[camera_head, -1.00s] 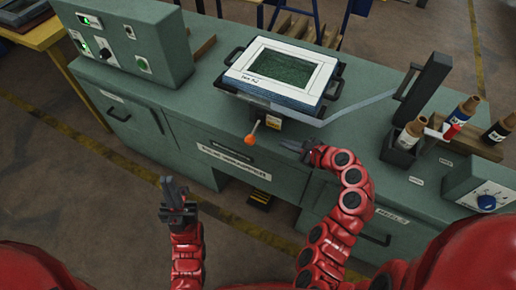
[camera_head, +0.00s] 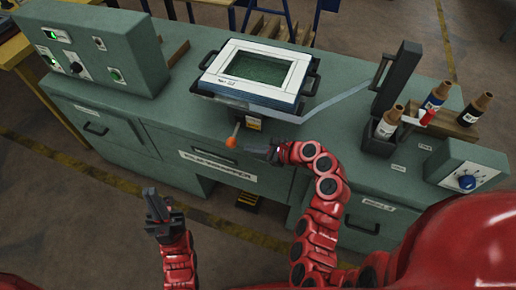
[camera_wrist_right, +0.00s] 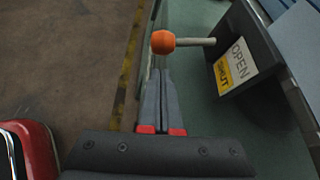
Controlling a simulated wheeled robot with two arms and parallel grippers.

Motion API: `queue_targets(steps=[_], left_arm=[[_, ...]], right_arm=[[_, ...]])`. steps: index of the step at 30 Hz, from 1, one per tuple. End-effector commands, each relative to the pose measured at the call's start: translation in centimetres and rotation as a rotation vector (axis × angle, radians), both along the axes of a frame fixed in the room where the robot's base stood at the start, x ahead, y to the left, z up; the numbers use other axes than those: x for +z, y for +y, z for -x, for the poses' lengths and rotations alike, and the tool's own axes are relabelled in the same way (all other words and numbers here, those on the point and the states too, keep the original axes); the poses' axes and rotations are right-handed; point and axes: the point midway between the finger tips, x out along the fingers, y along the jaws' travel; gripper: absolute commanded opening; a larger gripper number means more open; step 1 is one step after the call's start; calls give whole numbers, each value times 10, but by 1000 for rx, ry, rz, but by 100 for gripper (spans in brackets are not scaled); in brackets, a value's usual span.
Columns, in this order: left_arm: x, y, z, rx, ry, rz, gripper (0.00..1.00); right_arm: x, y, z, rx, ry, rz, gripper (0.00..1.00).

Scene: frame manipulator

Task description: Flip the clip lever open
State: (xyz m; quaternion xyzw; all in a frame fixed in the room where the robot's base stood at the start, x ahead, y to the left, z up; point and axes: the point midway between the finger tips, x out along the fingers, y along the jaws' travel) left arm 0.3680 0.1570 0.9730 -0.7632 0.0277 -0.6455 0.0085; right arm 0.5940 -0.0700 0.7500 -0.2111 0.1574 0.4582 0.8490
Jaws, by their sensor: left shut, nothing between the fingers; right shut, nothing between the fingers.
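The clip lever is a thin grey rod with an orange knob (camera_head: 231,143), sticking out from under the framed unit (camera_head: 262,71) on the green bench. In the right wrist view the orange knob (camera_wrist_right: 163,42) is on the left end of the rod, just beyond my fingertips. A label (camera_wrist_right: 236,66) reading OPEN and SHUT is on the dark block beside the rod. My right gripper (camera_head: 250,146) is shut and empty, just right of the knob; contact cannot be told. My left gripper (camera_head: 152,196) is shut and empty, out in front of the bench.
A green control box (camera_head: 95,50) stands at the left of the bench. At the right are a dark upright post (camera_head: 398,78), several bottles and a box with a blue dial (camera_head: 466,182). Open floor lies in front of the bench.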

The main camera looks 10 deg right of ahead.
Motion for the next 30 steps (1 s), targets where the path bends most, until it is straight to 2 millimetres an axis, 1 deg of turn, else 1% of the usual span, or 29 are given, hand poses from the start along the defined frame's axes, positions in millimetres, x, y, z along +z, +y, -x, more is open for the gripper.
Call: queue_targets(steps=[1, 4, 10, 23, 26, 30], left_arm=[[1, 0, 0, 0, 0, 0, 0], [2, 0, 0, 0, 0, 0, 0], [3, 0, 0, 0, 0, 0, 0], [4, 0, 0, 0, 0, 0, 0], [7, 0, 0, 0, 0, 0, 0], [19, 0, 0, 0, 0, 0, 0]], right_arm=[[-4, 9, -4, 7, 2, 1, 0], [-13, 21, -13, 6, 5, -1, 0], [-22, 35, -25, 4, 2, 1, 0], [-24, 37, -27, -1, 1, 0, 0], [-22, 37, -27, -1, 7, -3, 0], [-17, 38, -26, -1, 32, -20, 0]])
